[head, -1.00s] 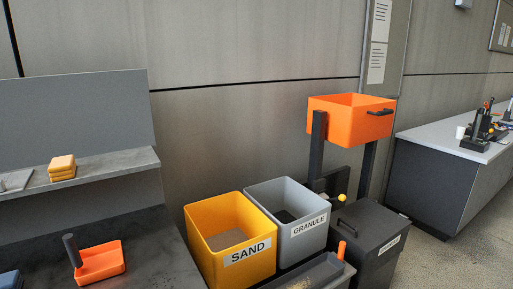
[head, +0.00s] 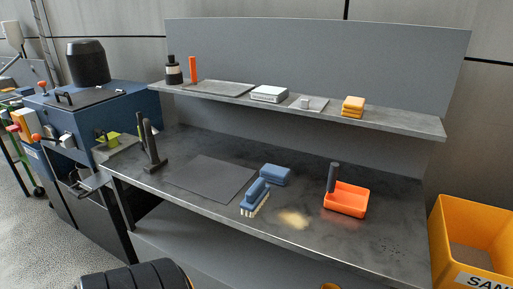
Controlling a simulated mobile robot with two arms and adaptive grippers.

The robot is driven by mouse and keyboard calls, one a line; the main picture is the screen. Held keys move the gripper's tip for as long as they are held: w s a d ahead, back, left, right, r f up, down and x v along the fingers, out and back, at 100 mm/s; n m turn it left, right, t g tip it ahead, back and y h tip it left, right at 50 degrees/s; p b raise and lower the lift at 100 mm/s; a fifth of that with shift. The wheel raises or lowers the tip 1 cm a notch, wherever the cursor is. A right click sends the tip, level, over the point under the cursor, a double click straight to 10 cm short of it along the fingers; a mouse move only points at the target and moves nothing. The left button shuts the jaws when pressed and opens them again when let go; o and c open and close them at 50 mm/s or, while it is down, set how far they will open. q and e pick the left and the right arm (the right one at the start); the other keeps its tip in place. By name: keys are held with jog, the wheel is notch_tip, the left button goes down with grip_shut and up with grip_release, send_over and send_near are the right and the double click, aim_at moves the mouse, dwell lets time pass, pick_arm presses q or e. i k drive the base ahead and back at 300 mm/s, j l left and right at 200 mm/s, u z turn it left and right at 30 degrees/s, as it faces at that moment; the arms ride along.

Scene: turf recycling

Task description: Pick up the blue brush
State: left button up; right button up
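The blue brush (head: 255,197) lies on the dark workbench (head: 300,257) near its front edge, with pale bristles at its lower end. A blue block (head: 275,175) sits just behind it, very close; I cannot tell whether they touch. Neither of my grippers shows in the head view.
An orange scoop (head: 346,200) with a dark handle stands right of the brush, and a sandy patch (head: 293,219) lies between. A dark mat (head: 211,179) and a black stand (head: 152,150) are to the left. A shelf (head: 425,125) overhangs the back. A yellow sand bin (head: 450,225) stands at right.

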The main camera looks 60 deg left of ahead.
aim_at(258, 193)
jog(key=u, duration=1.75)
